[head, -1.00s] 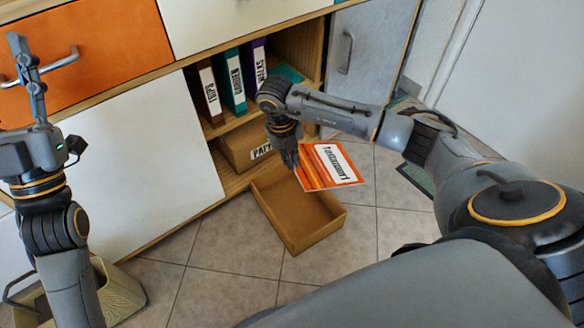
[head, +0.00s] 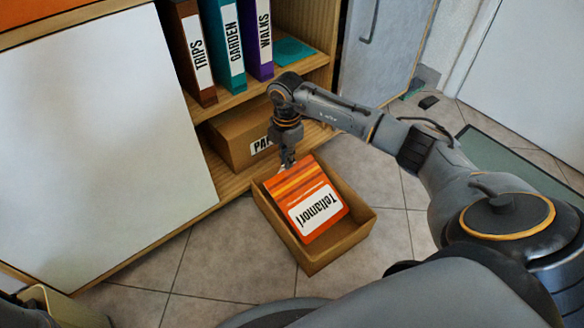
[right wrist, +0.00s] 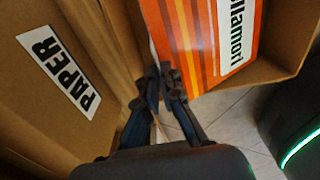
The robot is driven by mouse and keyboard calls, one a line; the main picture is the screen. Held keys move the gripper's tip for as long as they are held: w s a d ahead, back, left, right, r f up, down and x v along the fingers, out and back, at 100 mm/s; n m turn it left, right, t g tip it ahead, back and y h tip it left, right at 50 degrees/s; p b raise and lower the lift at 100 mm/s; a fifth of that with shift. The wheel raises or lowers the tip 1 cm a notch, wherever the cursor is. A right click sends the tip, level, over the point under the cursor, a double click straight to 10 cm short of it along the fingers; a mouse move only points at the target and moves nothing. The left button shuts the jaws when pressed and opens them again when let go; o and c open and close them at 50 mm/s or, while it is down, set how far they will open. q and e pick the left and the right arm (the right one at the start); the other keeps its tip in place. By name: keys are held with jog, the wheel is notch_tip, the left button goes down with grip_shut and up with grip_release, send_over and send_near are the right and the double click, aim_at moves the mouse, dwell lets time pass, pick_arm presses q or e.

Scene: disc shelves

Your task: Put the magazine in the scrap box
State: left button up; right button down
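The magazine (head: 297,192) is orange and red with striped bands and a white title label. It slants inside the open brown cardboard scrap box (head: 335,250) on the floor, within its walls. My right gripper (head: 288,165) is at the magazine's upper edge, over the box's back rim. In the right wrist view its fingertips (right wrist: 163,75) are close together on the edge of the magazine (right wrist: 210,35). Part of the scrap box (right wrist: 285,45) shows behind the magazine there. Whether the magazine rests on the box floor is hidden. My left gripper is out of view.
A wooden shelf (head: 232,103) holds brown, teal and purple binders. A closed box labelled PAPER (head: 235,140) stands on the lower level, close behind the scrap box. A white cabinet panel (head: 100,150) is at left. Tiled floor (head: 215,260) is clear in front.

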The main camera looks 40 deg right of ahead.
aim_at(287, 173)
notch_tip(287, 173, down, 6)
jog(key=b, duration=0.4)
jog(key=shift+f, duration=0.2)
jog(key=shift+r, duration=0.2)
jog(key=c, duration=2)
grip_release()
jog(key=shift+f, duration=0.15)
jog(key=o, duration=0.5)
